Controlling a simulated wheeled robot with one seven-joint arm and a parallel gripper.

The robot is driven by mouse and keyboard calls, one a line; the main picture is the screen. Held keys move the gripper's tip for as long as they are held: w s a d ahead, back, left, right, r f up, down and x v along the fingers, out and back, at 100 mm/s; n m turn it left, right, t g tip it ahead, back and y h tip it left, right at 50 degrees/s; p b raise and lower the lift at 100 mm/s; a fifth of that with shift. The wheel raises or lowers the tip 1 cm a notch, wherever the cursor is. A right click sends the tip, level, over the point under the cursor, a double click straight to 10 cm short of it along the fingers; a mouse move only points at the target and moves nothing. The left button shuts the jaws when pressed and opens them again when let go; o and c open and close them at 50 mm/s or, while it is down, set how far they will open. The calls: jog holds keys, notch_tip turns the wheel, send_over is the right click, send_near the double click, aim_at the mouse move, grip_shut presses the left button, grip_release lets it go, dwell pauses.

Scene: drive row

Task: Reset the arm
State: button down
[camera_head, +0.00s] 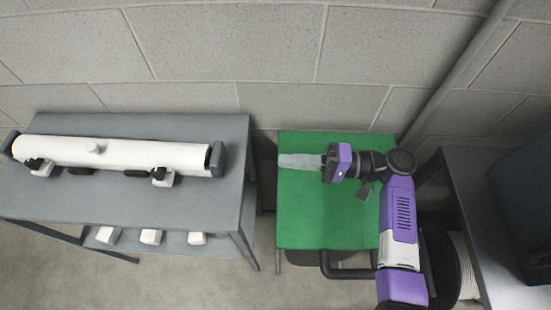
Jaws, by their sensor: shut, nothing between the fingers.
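My arm reaches up from the lower right in the head view, with purple and white links and a black wrist. My gripper (300,162) points left above the green-topped table (310,222). Its grey fingers are together and hold nothing. No object shows on the green top.
A grey table (215,195) at left bears a long white cylinder (120,153) with dark ends. Several white blocks (150,237) sit on its lower shelf. A dark table (480,215) with a black box (525,210) stands at right. A block wall (240,50) closes the back.

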jog(key=shift+d, duration=0.35)
